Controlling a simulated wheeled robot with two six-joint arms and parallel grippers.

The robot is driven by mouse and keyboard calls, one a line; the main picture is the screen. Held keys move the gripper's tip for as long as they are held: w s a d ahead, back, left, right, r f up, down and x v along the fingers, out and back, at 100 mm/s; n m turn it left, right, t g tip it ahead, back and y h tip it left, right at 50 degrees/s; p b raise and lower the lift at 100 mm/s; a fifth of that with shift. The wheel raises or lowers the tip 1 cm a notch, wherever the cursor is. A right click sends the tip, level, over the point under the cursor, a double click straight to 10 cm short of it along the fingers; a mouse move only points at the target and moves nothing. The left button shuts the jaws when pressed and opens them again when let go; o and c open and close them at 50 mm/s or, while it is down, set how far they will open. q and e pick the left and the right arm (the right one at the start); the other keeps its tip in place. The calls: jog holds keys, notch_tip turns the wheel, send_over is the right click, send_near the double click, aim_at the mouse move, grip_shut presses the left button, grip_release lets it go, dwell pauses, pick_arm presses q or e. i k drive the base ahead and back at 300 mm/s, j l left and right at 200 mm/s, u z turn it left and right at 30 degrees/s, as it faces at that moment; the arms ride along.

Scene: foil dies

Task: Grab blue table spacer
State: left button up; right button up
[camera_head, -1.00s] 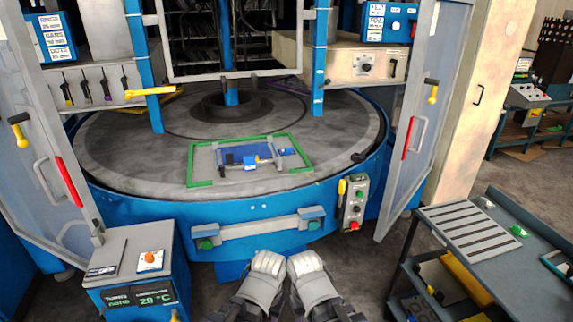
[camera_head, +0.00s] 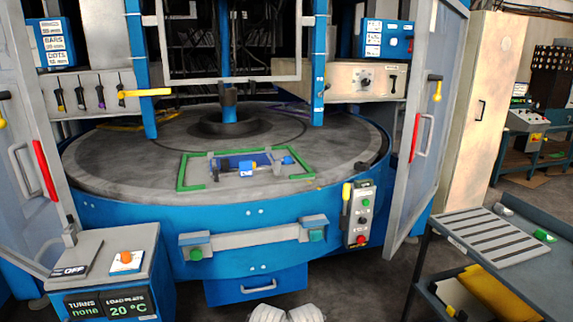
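A green rectangular frame (camera_head: 216,154) lies on the grey round table (camera_head: 115,165). Inside it are a dark blue plate with grey bars, a small bright blue block (camera_head: 247,168) and a smaller blue piece (camera_head: 287,160). I cannot tell which of these blue pieces is the table spacer. My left gripper (camera_head: 266,314) and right gripper (camera_head: 306,314) show only as grey tops at the bottom edge, side by side. Both are well short of the table and apart from the frame. Their fingers are cut off or too small to read.
A grey bar (camera_head: 255,236) with green-buttoned ends crosses the blue table housing. A control box (camera_head: 359,214) stands to its right. Open cabinet doors flank the table. A control pedestal (camera_head: 105,265) is front left, a grey cart (camera_head: 488,238) front right.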

aim_at(286, 160)
jog(key=i+z, duration=0.1)
jog(key=i, duration=0.95)
jog(key=j+z, duration=0.1)
jog(key=z, duration=0.95)
